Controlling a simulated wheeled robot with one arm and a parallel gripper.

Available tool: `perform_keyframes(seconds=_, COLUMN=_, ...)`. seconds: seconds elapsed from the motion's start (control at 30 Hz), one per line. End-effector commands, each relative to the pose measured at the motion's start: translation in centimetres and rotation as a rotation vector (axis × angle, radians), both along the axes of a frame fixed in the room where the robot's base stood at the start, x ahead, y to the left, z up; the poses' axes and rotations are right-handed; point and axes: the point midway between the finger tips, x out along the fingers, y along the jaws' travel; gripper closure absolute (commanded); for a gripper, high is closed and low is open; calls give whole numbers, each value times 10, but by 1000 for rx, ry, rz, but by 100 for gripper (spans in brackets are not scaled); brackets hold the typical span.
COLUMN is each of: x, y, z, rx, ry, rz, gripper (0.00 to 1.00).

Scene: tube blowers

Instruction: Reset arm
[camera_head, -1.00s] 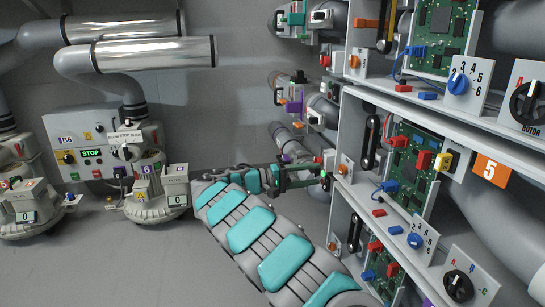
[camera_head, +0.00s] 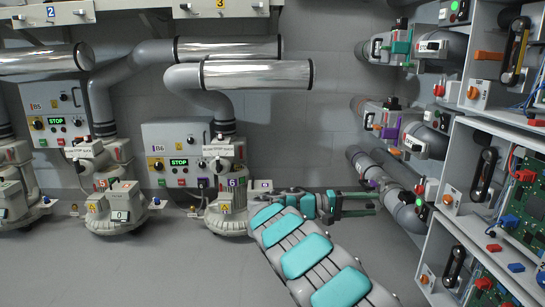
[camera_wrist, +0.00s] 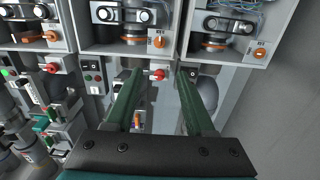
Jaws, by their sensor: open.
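My gripper (camera_head: 372,204) is at the end of my teal and grey arm, stretched out to the right in the head view, just left of the grey pipes by the cabinet. In the wrist view my gripper (camera_wrist: 160,78) shows two long green fingers spread apart with nothing between them. A small red switch (camera_wrist: 158,74) shows beyond the gap between the fingertips. I cannot tell whether a fingertip touches anything.
A grey cabinet (camera_head: 446,232) with green circuit boards and knobs stands at the right. Grey blower B6 (camera_head: 228,208) and another blower (camera_head: 117,207) stand at left. Bare floor (camera_head: 150,270) lies in front.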

Motion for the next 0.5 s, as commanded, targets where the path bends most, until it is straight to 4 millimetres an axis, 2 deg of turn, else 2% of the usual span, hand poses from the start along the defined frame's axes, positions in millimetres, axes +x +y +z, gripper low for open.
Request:
perform_keyframes(seconds=0.33, x=-28, y=-24, z=17, rx=37, ry=25, rz=-60, gripper=46)
perform_keyframes(seconds=0.5, x=-52, y=-41, z=27, rx=77, ry=43, rz=-102, gripper=46)
